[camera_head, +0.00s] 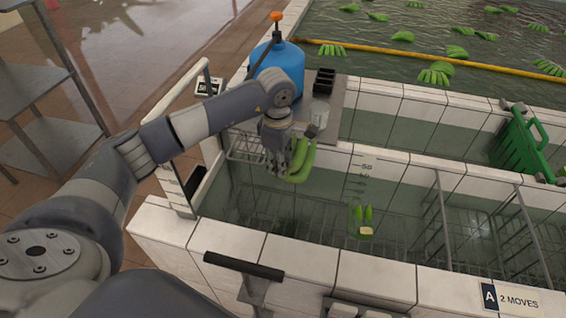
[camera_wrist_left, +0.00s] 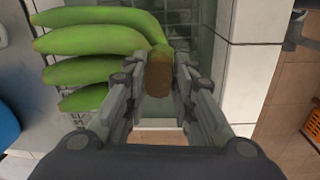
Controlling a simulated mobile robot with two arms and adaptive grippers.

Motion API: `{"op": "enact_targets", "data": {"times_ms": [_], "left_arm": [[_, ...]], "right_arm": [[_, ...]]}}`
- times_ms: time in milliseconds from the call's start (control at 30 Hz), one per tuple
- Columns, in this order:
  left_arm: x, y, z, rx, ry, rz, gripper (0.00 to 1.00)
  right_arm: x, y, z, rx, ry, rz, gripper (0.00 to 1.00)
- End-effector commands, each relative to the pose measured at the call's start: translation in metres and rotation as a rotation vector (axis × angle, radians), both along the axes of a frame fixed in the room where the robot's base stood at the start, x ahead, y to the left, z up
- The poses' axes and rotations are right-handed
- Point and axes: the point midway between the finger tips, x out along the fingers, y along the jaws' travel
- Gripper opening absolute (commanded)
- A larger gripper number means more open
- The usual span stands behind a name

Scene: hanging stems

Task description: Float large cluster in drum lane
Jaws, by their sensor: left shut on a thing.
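My left gripper (camera_head: 282,160) is shut on the crown of a large green banana cluster (camera_head: 302,163), which it holds over the near left part of the water tank (camera_head: 400,215). In the left wrist view the brown crown sits between the fingertips (camera_wrist_left: 160,78), and several green bananas (camera_wrist_left: 95,42) extend to the left. A small cluster of green bananas (camera_head: 368,214) with a pale cut end lies in the tank. A blue drum (camera_head: 281,62) with an orange top stands behind my gripper. My right gripper is not seen.
Wire dividers (camera_head: 437,215) cross the tank. White tiled walls (camera_head: 260,250) edge it. A label reads "A 2 MOVES" (camera_head: 509,298). More bananas float in the far pool beyond a yellow boom (camera_head: 400,54). Metal shelving (camera_head: 40,85) stands left.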

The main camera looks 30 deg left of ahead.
Motion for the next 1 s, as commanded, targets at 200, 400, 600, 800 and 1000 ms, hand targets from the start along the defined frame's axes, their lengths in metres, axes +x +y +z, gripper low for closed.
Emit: {"op": "enact_targets", "data": {"times_ms": [200, 400, 600, 800, 1000], "left_arm": [[0.001, 0.0, -0.004, 0.0, -0.005, -0.001, 0.0], [0.001, 0.0, -0.021, 0.0, -0.005, -0.002, 0.0], [0.001, -0.001, -0.042, -0.002, -0.005, -0.001, 0.0], [0.001, 0.0, -0.062, -0.001, -0.005, -0.001, 0.0], [0.001, 0.0, -0.082, -0.001, -0.005, -0.001, 0.0]], "right_arm": [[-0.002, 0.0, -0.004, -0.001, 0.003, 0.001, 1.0], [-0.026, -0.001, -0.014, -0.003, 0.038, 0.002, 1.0], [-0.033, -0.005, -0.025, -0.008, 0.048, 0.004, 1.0], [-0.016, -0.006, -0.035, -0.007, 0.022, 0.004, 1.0], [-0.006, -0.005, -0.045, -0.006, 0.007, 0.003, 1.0]]}}
